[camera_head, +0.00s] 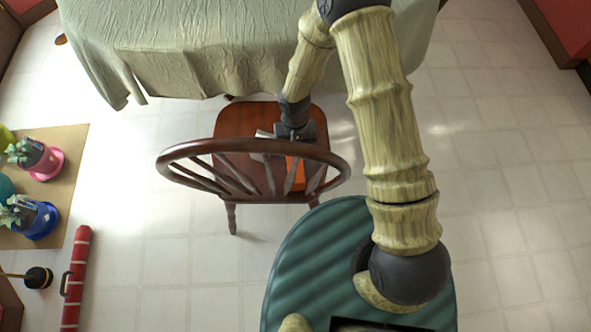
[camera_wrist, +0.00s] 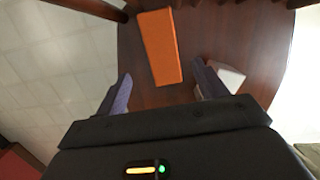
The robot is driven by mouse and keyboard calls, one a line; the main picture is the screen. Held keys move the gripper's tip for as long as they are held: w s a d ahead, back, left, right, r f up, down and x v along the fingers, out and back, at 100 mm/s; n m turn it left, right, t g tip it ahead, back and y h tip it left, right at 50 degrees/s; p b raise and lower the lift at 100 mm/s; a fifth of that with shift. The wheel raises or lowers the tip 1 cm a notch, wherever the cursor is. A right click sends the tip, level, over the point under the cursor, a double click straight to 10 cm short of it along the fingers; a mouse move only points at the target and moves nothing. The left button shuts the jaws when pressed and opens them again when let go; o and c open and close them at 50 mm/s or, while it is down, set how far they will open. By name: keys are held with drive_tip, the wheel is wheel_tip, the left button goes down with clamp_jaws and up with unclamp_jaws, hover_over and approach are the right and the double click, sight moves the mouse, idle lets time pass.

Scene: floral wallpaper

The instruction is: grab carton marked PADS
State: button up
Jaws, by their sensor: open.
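An orange carton (camera_wrist: 161,48) lies on the brown seat of a wooden chair (camera_head: 232,120). No lettering on it can be read, so I cannot tell whether it is marked PADS. In the head view the orange carton (camera_head: 298,172) shows only partly through the spindles of the chair back. My gripper (camera_head: 283,135) is over the seat. In the wrist view my gripper (camera_wrist: 161,72) is open, its two fingers apart with the near end of the carton appearing between them. Contact is not visible.
A small white object (camera_wrist: 228,76) lies on the seat beside the right finger. The chair back (camera_head: 250,148) curves around the near side. A cloth-covered table (camera_head: 200,55) stands behind. Potted plants (camera_head: 42,162) on a mat and a red roll (camera_head: 76,285) lie left. The right floor is clear.

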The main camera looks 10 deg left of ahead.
drive_tip(key=f, duration=0.5)
drive_tip(key=shift+s+d+f+b, duration=0.1)
drive_tip(key=shift+s+f+b, duration=0.1)
drive_tip(key=shift+s+b, duration=0.2)
drive_tip(key=f, duration=0.2)
drive_tip(key=s+f+b, duration=0.1)
drive_tip(key=f, duration=0.2)
drive_tip(key=c, duration=1.1)
wheel_tip(320, 180, up, 18)
drive_tip(key=p, duration=0.3)
drive_tip(key=shift+c, duration=0.2)
